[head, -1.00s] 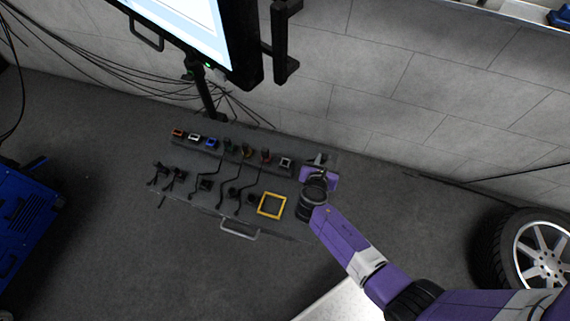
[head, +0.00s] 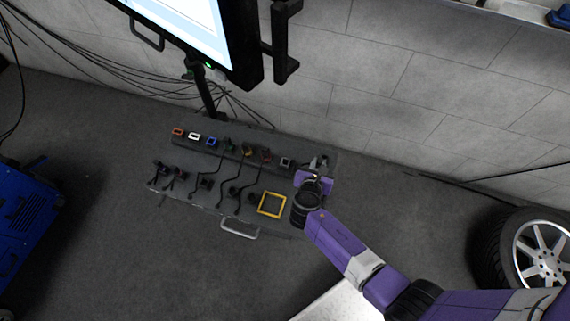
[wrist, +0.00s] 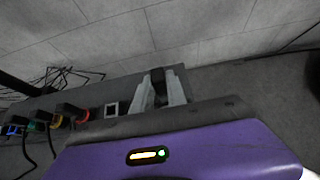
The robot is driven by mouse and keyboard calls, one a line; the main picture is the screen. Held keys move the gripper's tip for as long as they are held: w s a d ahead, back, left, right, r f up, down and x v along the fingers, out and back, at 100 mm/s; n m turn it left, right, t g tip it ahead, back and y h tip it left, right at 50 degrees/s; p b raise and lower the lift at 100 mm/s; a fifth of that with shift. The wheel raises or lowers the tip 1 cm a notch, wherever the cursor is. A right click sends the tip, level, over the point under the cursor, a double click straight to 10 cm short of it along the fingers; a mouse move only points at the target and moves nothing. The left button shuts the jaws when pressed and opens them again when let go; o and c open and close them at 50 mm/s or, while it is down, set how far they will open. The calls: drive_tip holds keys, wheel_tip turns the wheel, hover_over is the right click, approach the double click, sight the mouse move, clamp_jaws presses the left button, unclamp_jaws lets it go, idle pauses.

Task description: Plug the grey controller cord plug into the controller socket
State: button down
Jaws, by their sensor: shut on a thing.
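My gripper (head: 318,163) is over the right end of the dark panel in the head view. In the wrist view its two pale fingers (wrist: 160,92) are shut on a small dark grey piece (wrist: 158,76), which I take for the grey controller cord plug; the fingers hide most of it. A grey-rimmed square socket (head: 285,162), which looks like the controller socket, is at the right end of the socket row. It also shows in the wrist view (wrist: 112,109), just left of the fingers and apart from the held piece. No cord on the held piece can be made out.
The row holds orange (head: 178,132), white (head: 194,137), blue (head: 211,142), green, yellow and red (head: 265,155) connectors; dark cords run below some. A yellow square frame (head: 271,205) lies left of my wrist. A monitor (head: 190,30) stands behind. A wheel (head: 540,250) is far right.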

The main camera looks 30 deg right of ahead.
drive_tip(key=w+a+b, duration=0.3)
drive_tip(key=w+a, duration=0.4)
drive_tip(key=w, duration=0.2)
drive_tip(key=shift+w+a, duration=0.25)
drive_tip(key=shift+w, duration=0.1)
idle(1.2)
drive_tip(key=shift+w+d, duration=0.1)
drive_tip(key=shift+d, duration=0.05)
idle(0.3)
drive_tip(key=shift+f, duration=0.15)
drive_tip(key=shift+f+b, duration=0.3)
drive_tip(key=shift+b, duration=0.05)
drive_tip(key=shift+f, duration=0.2)
idle(0.6)
drive_tip(key=shift+f+b, duration=0.4)
drive_tip(key=shift+b, duration=0.05)
